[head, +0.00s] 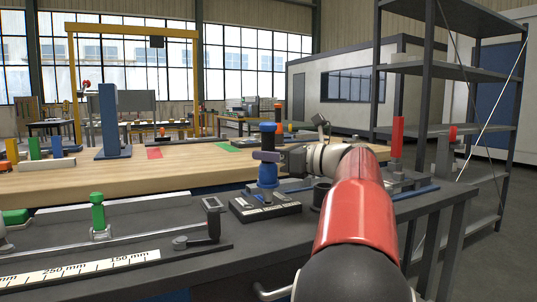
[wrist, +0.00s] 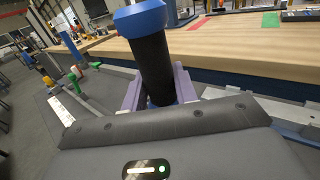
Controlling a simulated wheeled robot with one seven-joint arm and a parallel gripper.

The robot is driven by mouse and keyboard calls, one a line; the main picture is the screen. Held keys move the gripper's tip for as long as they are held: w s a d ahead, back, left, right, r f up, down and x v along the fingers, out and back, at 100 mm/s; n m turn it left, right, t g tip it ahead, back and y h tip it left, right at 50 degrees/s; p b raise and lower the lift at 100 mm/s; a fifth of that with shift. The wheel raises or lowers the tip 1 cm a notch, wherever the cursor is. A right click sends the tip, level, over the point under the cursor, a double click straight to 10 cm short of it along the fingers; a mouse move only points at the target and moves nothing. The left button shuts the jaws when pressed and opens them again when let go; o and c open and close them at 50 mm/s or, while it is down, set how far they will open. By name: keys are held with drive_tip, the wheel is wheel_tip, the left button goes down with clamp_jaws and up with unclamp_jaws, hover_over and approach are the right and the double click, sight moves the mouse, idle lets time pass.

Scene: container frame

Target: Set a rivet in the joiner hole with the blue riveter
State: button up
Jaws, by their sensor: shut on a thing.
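The blue riveter (head: 268,127) is upright, with a blue cap, a black grip and a blue lower body. My gripper (head: 266,156) has purple fingers and is shut on its middle. In the wrist view the riveter (wrist: 152,62) stands between the purple fingers of my gripper (wrist: 158,90), its blue cap towards the camera. The riveter's lower end is at a dark block (head: 264,207) with small fittings on the grey bench. I cannot tell whether it touches the block or hangs just above it. I cannot make out the joiner hole or a rivet.
A wooden table (head: 120,183) runs behind the grey bench. A black cup (head: 321,192) stands close right of the dark block. On the left are a green-handled clamp (head: 98,212), a ruler (head: 85,267) and a rail. A red post (head: 397,137) stands to the right.

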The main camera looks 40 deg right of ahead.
sight(269, 124)
drive_tip(key=shift+f, duration=0.3)
drive_tip(key=shift+r, duration=0.1)
wheel_tip(269, 124, up, 5)
drive_tip(key=p, duration=0.5)
drive_tip(key=shift+r, duration=1.25)
